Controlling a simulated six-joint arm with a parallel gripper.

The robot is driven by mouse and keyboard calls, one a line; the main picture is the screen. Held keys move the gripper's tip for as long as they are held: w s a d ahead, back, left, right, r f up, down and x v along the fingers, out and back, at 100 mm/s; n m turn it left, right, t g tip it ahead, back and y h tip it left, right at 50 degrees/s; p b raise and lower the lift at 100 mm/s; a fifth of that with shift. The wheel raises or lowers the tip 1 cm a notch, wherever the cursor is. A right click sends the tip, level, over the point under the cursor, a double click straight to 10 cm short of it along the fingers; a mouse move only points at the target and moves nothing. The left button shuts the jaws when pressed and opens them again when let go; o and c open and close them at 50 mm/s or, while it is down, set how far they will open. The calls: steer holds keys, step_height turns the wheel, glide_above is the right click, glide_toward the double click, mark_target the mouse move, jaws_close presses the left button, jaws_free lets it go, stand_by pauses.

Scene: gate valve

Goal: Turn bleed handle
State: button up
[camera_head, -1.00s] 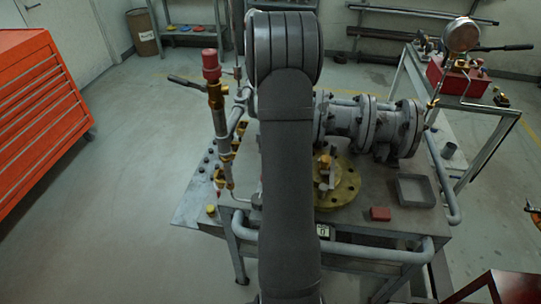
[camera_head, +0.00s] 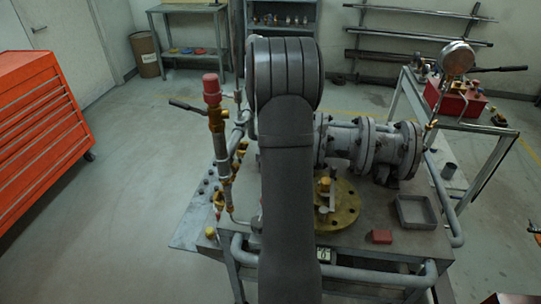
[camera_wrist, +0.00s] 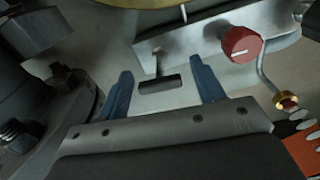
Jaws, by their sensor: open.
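In the wrist view, my gripper (camera_wrist: 163,88) shows two blue fingers standing apart, with nothing held. A small black T-shaped handle (camera_wrist: 160,84) on a thin stem lies between the fingertips in the picture. It hangs from a grey metal bracket (camera_wrist: 195,35); I cannot tell its exact depth between the fingers. I take it to be the bleed handle. A red knob (camera_wrist: 241,44) with a white mark sits on the same bracket, right of the right finger. In the head view my own arm hides the gripper and the handle.
Grey flanged pipework (camera_wrist: 40,90) stands close to the left finger. A bent tube with a brass fitting (camera_wrist: 287,102) is at right. In the head view, a grey valve body (camera_head: 385,148), yellow flange (camera_head: 345,205), grey tray (camera_head: 416,212) and red block (camera_head: 381,237) are on the bench.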

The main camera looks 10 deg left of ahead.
step_height(320, 180, up, 16)
stand_by(0.3)
steer(key=shift+f, duration=0.1)
step_height(320, 180, down, 17)
steer(key=shift+f, duration=0.1)
stand_by(0.7)
steer(key=shift+f, duration=0.15)
steer(key=shift+m, duration=0.9)
steer(key=m, duration=1.1)
steer(key=shift+r+m, duration=0.2)
steer(key=shift+m, duration=1.7)
